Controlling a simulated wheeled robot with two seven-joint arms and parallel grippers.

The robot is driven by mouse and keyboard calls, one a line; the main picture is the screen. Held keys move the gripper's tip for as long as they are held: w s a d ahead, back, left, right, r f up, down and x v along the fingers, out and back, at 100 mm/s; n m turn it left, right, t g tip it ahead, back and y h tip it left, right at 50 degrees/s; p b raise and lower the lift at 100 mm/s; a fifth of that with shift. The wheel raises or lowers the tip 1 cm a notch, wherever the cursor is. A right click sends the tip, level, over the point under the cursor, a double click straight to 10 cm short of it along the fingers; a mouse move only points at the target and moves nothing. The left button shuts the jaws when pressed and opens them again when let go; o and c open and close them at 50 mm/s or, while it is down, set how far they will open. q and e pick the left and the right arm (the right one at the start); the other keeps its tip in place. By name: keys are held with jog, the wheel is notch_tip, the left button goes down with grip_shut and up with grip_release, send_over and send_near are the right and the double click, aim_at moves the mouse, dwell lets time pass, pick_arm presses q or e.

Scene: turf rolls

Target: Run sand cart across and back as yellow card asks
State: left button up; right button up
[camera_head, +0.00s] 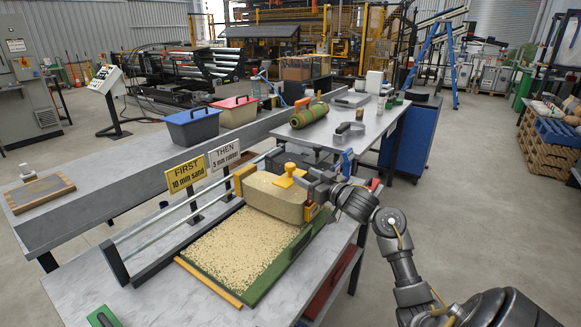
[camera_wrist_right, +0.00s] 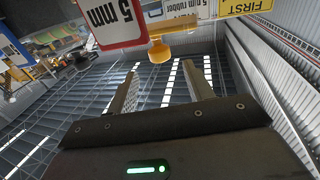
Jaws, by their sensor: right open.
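The sand cart (camera_head: 272,198), a tan sand-filled box with yellow ends, sits over the far end of the green-edged turf tray (camera_head: 288,259). The tray's visible bed is covered with sand. A yellow knob (camera_head: 290,171) stands on the cart; it also shows in the wrist view (camera_wrist_right: 160,52), just beyond my fingertips and roughly between them. My right gripper (camera_head: 309,181) is open beside the cart's right side; its two fingers show apart in the wrist view (camera_wrist_right: 163,78). The yellow card (camera_head: 186,175) reads "FIRST 10 mm sand". My left gripper is out of view.
A white card (camera_head: 224,156) reads "THEN 5 mm rubber". Metal rails (camera_head: 165,214) run along the tray's left side. A green turf roll (camera_head: 309,115) lies on the back table.

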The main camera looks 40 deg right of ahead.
aim_at(294, 169)
jog(key=w, duration=0.8)
jog(key=shift+w+a+f, duration=0.1)
jog(key=shift+w, duration=0.25)
grip_shut()
